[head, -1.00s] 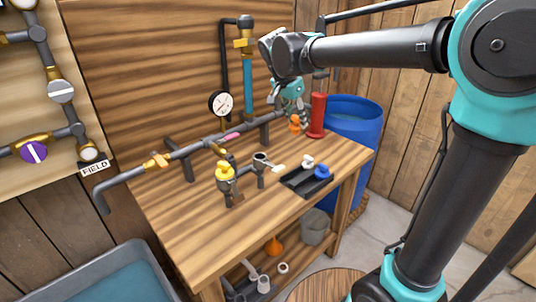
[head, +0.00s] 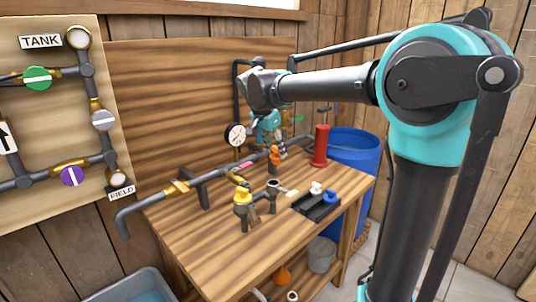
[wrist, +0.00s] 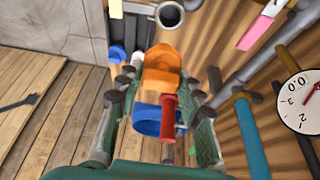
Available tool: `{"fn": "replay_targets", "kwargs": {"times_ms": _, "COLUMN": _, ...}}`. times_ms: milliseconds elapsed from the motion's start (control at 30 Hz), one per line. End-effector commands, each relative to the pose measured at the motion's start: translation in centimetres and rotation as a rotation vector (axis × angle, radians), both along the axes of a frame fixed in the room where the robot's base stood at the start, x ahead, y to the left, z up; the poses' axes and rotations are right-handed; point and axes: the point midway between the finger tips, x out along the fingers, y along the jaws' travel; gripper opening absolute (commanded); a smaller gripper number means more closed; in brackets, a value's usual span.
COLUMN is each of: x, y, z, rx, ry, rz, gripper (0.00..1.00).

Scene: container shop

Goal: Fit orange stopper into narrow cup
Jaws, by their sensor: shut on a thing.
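The orange stopper (head: 275,156) hangs in my gripper (head: 272,146), above the back of the bench and to the left of the red cylinder. In the wrist view the stopper (wrist: 162,70) sits between the two fingers (wrist: 160,100), which are shut on it. An open grey cup (head: 272,187) stands on the bench below and in front of the stopper, apart from it. The cup's round mouth (wrist: 170,14) shows at the top of the wrist view. Beside it, a second fitting holds a yellow stopper (head: 242,195).
A black tray (head: 316,208) holds a white stopper (head: 316,187) and a blue stopper (head: 329,196). The red cylinder (head: 321,146) stands at the bench's back right. A grey pipe (head: 205,178) and a gauge (head: 236,135) run along the back. The bench's front left is clear.

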Motion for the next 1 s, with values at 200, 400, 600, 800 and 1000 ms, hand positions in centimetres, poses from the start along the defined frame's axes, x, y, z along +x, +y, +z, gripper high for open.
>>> {"fn": "replay_targets", "kwargs": {"times_ms": 200, "x": 0.3, "y": -0.3, "z": -0.6, "rx": 0.000, "ry": 0.000, "rz": -0.008, "gripper": 0.08}}
{"fn": "replay_targets", "kwargs": {"times_ms": 400, "x": 0.2, "y": -0.3, "z": -2.3, "rx": 0.000, "ry": 0.000, "rz": -0.008, "gripper": 0.08}}
{"fn": "replay_targets", "kwargs": {"times_ms": 600, "x": 0.3, "y": -0.3, "z": -4.1, "rx": 0.000, "ry": 0.000, "rz": -0.008, "gripper": 0.08}}
{"fn": "replay_targets", "kwargs": {"times_ms": 800, "x": 0.3, "y": -0.3, "z": -5.7, "rx": 0.000, "ry": 0.000, "rz": -0.008, "gripper": 0.08}}
{"fn": "replay_targets", "kwargs": {"times_ms": 1000, "x": 0.2, "y": -0.3, "z": -6.7, "rx": 0.000, "ry": 0.000, "rz": -0.007, "gripper": 0.08}}
